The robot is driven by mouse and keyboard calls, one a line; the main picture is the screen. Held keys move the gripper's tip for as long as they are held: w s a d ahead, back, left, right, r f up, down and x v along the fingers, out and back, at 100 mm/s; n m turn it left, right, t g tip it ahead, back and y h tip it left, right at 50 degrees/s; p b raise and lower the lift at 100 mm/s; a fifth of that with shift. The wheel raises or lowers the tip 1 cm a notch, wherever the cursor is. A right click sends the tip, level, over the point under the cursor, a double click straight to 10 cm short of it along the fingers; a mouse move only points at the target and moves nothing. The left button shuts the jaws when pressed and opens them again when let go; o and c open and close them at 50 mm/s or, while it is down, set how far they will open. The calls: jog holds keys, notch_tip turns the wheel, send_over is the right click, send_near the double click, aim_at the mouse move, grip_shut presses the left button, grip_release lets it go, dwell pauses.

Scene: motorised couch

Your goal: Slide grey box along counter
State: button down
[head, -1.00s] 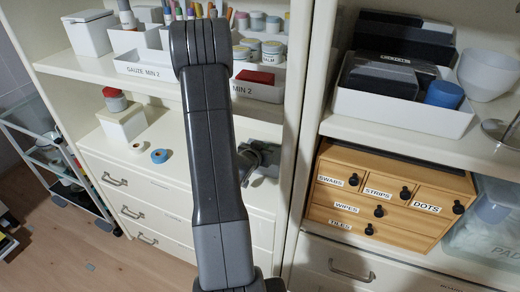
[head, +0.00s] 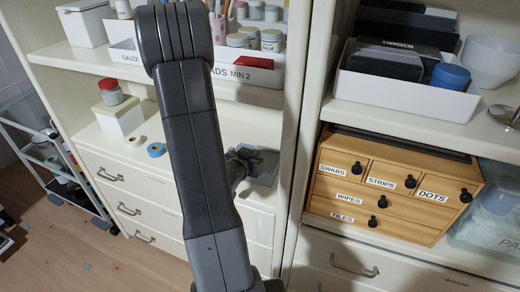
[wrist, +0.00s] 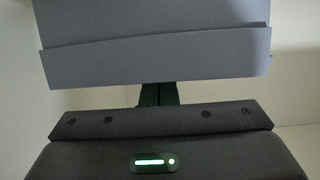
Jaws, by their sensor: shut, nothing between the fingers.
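The grey box (head: 264,168) sits on the white counter at the right end of the lower bay, close to the cabinet's upright. My arm hides part of that area. My gripper (head: 238,165) is at the box's left side in the head view, partly hidden behind my arm. In the wrist view the grey box (wrist: 155,62) fills the top of the picture as a wide blue-grey face with an upper lip. My shut gripper fingers (wrist: 157,94) reach up to its lower edge with nothing between them. I cannot tell whether they touch it.
A blue tape roll (head: 156,149) and a white box with a red-lidded jar (head: 110,92) stand on the counter to the left. The shelf with labelled bins (head: 250,76) is above. A wooden drawer unit (head: 390,188) stands right of the upright.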

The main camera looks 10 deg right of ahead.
jog(key=s, duration=0.1)
jog(key=s+a+f, duration=0.1)
jog(key=shift+s+a, duration=0.2)
jog(key=shift+s, duration=0.15)
jog(key=shift+w+r+p, duration=0.1)
jog(key=shift+r+p, duration=0.4)
jog(key=shift+r, duration=0.3)
jog(key=shift+w+d, duration=0.1)
jog(key=shift+d, duration=0.15)
jog(key=s+a+b, duration=0.1)
jog(key=s+a, duration=0.6)
jog(key=s, duration=0.3)
jog(key=shift+r+b, duration=0.15)
jog(key=shift+b, duration=0.25)
